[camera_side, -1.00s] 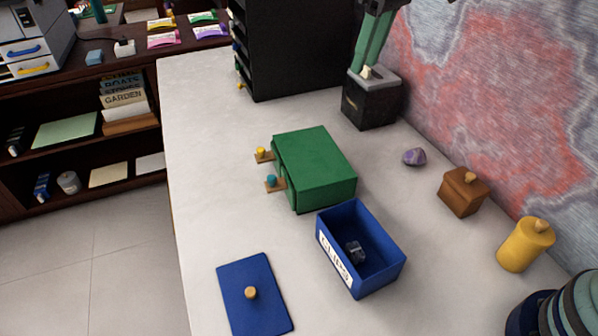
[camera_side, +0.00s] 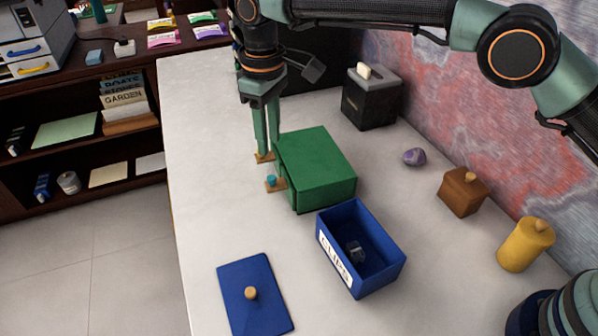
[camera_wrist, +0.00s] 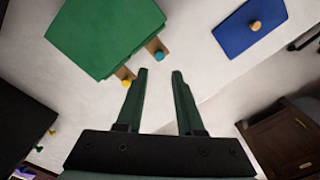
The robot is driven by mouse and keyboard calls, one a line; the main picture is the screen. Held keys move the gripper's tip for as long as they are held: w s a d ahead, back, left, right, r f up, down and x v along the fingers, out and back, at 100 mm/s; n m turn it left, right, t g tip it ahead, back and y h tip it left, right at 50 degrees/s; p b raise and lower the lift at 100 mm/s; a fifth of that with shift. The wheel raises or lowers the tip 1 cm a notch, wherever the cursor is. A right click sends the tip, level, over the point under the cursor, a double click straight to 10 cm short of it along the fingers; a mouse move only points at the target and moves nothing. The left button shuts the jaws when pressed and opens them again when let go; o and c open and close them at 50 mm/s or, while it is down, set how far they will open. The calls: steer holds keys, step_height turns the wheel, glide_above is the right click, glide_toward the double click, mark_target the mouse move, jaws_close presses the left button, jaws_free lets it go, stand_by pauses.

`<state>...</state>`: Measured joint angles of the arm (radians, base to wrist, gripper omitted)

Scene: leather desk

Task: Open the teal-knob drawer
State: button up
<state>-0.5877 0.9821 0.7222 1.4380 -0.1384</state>
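The green cabinet (camera_side: 316,165) sits mid-desk with two small wooden tabs on its left side. The teal knob (camera_side: 271,180) stands on the nearer tab, and it also shows in the wrist view (camera_wrist: 158,56). My gripper (camera_side: 268,149) points down by the farther tab, whose yellow knob is hidden behind the fingers in the side view. In the wrist view my gripper (camera_wrist: 160,72) is open and empty. There the yellow knob (camera_wrist: 126,84) is just outside the left finger, and the teal knob lies beyond the fingertips. The drawers look shut.
A blue open tray (camera_side: 384,272) labelled CLIPS sits close to the cabinet's near corner. A blue lid (camera_side: 252,308) with a wooden knob lies in front. A black slotted box (camera_side: 371,100) stands behind. The desk left of the tabs is clear.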

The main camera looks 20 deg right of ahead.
mark_target(272, 178)
step_height(272, 178, down, 10)
steer(key=shift+r, duration=0.25)
jaws_close()
stand_by(1.5)
